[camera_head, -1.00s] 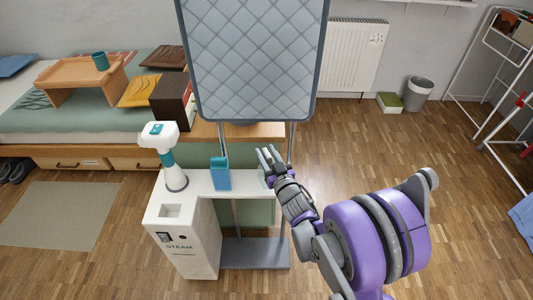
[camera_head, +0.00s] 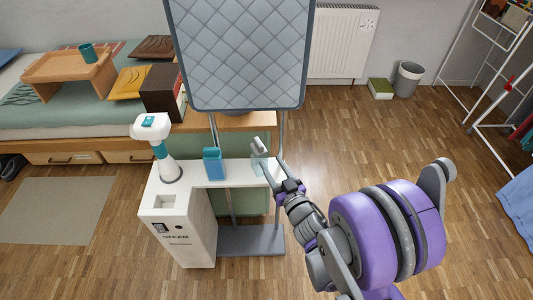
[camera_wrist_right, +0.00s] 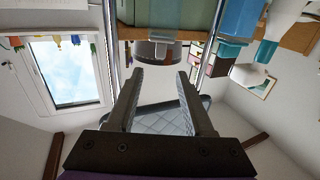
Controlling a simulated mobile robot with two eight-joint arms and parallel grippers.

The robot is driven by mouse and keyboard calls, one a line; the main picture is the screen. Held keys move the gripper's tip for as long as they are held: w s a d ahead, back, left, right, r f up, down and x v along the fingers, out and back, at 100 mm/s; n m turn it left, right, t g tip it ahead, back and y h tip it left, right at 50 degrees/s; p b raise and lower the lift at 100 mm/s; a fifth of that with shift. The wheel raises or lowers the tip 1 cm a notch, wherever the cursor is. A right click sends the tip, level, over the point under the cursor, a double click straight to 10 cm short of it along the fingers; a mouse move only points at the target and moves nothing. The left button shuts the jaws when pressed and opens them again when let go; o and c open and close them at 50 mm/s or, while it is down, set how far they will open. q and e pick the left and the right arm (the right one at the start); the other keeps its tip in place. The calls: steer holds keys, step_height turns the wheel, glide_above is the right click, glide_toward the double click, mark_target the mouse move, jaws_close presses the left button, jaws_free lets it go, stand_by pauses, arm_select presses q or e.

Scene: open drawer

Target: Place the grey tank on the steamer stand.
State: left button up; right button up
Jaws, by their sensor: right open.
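The translucent grey tank (camera_head: 258,158) stands upright at the right end of the white steamer ledge. My left gripper is not in view.
A blue tank (camera_head: 214,166) stands on the ledge, left of the grey tank. The white steamer head (camera_head: 153,128) stands behind the recess. A quilted board (camera_head: 240,55) on poles rises behind the ledge. Open wooden floor lies to the right.

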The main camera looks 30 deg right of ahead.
steer(key=s+a+f+n+g+y, duration=0.1)
steer(key=s+a+f+g, duration=0.1)
steer(key=s+a+g, duration=0.4)
steer(key=s+a+f+g+y, duration=0.1)
steer(key=s+a+f+g, duration=0.2)
steer(key=s+a+g, duration=0.4)
steer(key=s, duration=0.7)
steer(key=shift+a+f+n+y, duration=0.2)
steer(key=shift+a+n+y, duration=0.1)
steer(key=shift+n+y, duration=0.1)
